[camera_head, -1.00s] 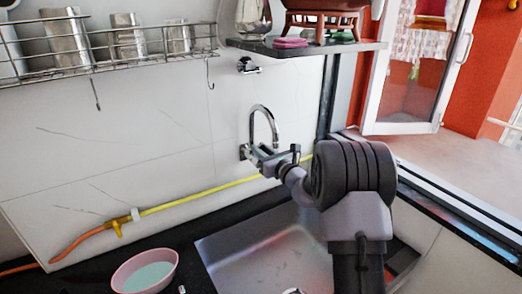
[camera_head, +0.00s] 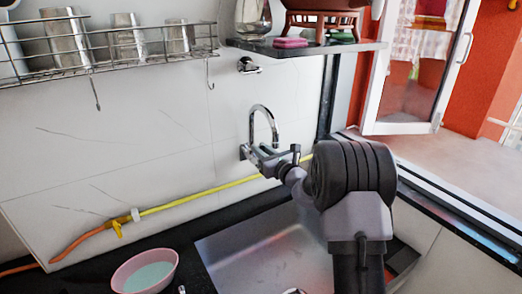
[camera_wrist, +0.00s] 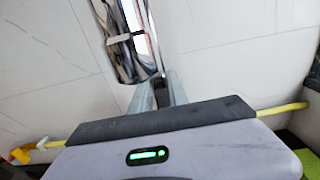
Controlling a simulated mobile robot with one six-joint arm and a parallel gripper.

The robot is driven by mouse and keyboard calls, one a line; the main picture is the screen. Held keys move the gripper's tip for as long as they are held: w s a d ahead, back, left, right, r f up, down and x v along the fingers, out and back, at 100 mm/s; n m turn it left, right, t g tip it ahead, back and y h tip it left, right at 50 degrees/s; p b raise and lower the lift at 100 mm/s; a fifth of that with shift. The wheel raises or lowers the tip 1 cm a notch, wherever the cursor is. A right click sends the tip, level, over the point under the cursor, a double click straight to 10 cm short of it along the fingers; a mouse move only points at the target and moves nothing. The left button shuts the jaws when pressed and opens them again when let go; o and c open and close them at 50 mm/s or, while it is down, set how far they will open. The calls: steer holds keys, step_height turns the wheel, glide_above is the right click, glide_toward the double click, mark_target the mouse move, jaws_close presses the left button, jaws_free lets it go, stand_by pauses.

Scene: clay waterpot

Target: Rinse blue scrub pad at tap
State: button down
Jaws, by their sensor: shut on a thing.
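The chrome tap (camera_head: 265,118) is mounted on the white tiled wall above the sink, its curved spout standing up; it also shows close up in the wrist view (camera_wrist: 130,40). My gripper (camera_head: 266,158) is at the tap's base, below the spout. In the wrist view my gripper (camera_wrist: 160,82) has its fingers close together at the tap's lower end, shut on a small part of it that they mostly hide. I make out no blue scrub pad in either view. No running water is visible.
A steel sink (camera_head: 240,250) lies below my arm. A pink bowl (camera_head: 125,275) of pale liquid stands on the dark counter at left. A yellow hose (camera_head: 200,194) runs along the wall. A shelf (camera_head: 310,47) and a wire rack (camera_head: 90,72) hang above.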

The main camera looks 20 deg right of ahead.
stand_by(0.3)
steer(key=m+p, duration=0.1)
steer(key=p, duration=0.1)
steer(key=shift+d+r+p, duration=0.3)
steer(key=shift+d+p, duration=0.05)
steer(key=shift+p, duration=0.05)
steer(key=shift+w+d+f+m+p, duration=0.1)
steer(key=shift+d+f+m+p, duration=0.15)
steer(key=shift+m+p, duration=0.3)
steer(key=shift+w+d+f+m+p, duration=0.15)
steer(key=shift+d+m+p, duration=0.2)
steer(key=shift+m, duration=0.3)
steer(key=c, duration=1.3)
jaws_free()
steer(key=shift+s, duration=0.15)
steer(key=s+d, duration=0.1)
steer(key=s, duration=0.4)
steer(key=s+d+p, duration=0.1)
steer(key=s, duration=0.5)
steer(key=s+d+p, duration=0.1)
steer(key=s, duration=0.5)
steer(key=shift+d, duration=0.15)
